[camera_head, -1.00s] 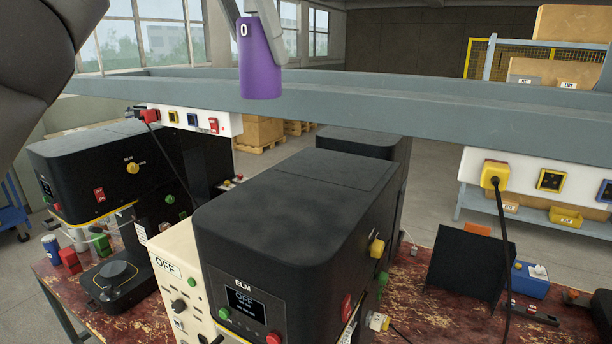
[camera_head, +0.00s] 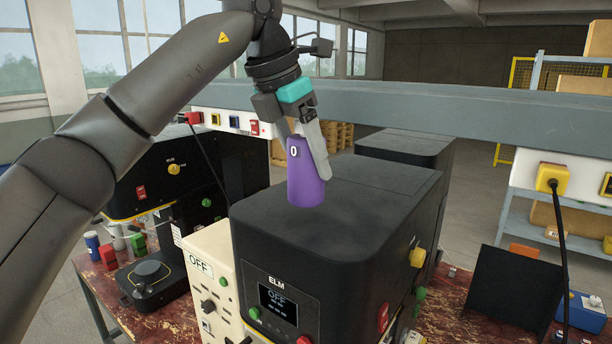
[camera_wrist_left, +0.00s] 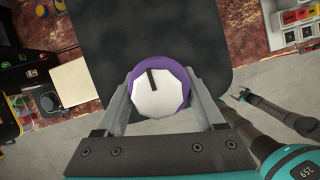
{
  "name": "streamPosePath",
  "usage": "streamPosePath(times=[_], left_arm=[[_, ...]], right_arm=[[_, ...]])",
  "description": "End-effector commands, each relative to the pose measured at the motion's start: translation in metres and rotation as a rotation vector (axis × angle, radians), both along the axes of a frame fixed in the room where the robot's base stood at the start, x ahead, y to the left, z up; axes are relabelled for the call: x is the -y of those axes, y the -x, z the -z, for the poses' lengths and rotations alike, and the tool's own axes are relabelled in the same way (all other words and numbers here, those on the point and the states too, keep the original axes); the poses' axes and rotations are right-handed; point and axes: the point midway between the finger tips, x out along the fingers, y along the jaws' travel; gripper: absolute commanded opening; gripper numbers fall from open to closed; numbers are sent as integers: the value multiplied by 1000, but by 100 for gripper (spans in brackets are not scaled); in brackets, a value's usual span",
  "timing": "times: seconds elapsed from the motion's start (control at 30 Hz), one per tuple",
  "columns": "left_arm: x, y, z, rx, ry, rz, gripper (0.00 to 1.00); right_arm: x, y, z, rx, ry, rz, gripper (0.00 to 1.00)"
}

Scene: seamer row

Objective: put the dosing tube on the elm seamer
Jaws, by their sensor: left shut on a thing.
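The dosing tube (camera_head: 306,180) is a purple tapered tube marked 0, held upright. In the left wrist view its white faceted cap (camera_wrist_left: 160,94) shows a black line. My left gripper (camera_head: 313,150) comes from above and is shut on the tube, with a finger on each side. The tube's lower end appears over the rear left part of the elm seamer's flat black top (camera_head: 370,215); I cannot tell whether it touches. The seamer's front shows ELM and a screen reading OFF (camera_head: 278,304). My right gripper is not seen.
A grey beam (camera_head: 430,115) crosses behind the seamer. A second black seamer (camera_head: 140,180) stands to the left. A cream control box (camera_head: 208,265) adjoins the elm seamer. A dark panel (camera_head: 512,298) and blue box (camera_head: 582,312) are at right. The rest of the elm seamer's top is clear.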

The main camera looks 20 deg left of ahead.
Motion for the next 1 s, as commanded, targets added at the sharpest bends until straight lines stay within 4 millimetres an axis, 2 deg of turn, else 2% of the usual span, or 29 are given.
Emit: streamPosePath(times=[0.1,0.2,0.57,0.6,0.83,1.0], left_arm=[[-1,0,20,-3,-2,0,8],[0,0,27,-1,0,0,8],[0,0,30,-1,-1,0,8],[0,0,31,-2,-1,0,72],[0,0,30,-2,-1,0,98],[0,0,30,-2,-1,0,100]], right_arm=[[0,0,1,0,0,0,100],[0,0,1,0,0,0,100],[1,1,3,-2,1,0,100],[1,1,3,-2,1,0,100],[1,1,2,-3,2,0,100],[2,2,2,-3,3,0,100]])
